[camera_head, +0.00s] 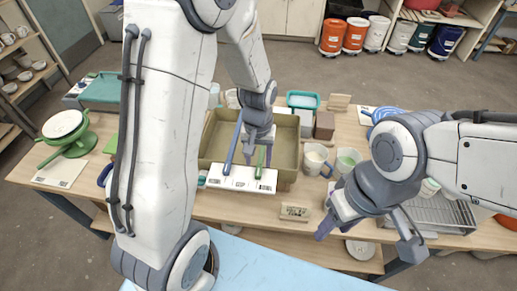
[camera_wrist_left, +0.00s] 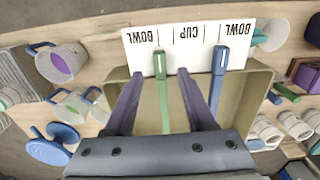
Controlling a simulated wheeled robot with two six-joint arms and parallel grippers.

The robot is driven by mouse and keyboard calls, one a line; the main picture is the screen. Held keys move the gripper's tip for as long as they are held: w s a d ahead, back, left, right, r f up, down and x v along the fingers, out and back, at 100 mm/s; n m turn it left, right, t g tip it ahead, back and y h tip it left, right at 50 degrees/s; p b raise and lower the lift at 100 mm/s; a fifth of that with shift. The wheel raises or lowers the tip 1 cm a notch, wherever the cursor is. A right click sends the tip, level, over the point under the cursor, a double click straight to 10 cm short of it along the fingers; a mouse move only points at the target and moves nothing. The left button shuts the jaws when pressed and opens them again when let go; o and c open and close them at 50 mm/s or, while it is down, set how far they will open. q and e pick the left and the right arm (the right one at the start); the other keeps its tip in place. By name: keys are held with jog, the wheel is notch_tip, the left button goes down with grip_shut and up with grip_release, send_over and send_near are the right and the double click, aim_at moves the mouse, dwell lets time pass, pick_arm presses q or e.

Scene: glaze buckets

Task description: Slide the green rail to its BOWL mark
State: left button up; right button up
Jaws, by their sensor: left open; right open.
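The green rail (camera_head: 261,157) lies across an olive box (camera_head: 291,155), its near end over a white strip (camera_head: 226,181) marked BOWL, CUP, BOWL. In the left wrist view the green rail (camera_wrist_left: 160,66) has its end beside the left-hand BOWL word, toward the CUP side. My left gripper (camera_head: 258,158) is open, with its fingers on either side of the green rail; the gap on each side shows in the wrist view (camera_wrist_left: 160,82). The blue rail (camera_head: 234,140) lies to the left in the head view, near the other BOWL. My right gripper (camera_head: 367,240) is open and empty near the table's front right.
Mugs (camera_head: 316,158) stand right of the box, near a brown block (camera_head: 324,125). A small wooden label block (camera_head: 295,212) lies in front. A green banding wheel (camera_head: 66,132) is at the left. A metal rack (camera_head: 440,213) lies at the right.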

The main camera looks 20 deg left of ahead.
pick_arm(q)
notch_tip(320, 180, up, 6)
jog(key=shift+f+b, duration=0.15)
jog(key=shift+b, duration=0.15)
dwell(0.3)
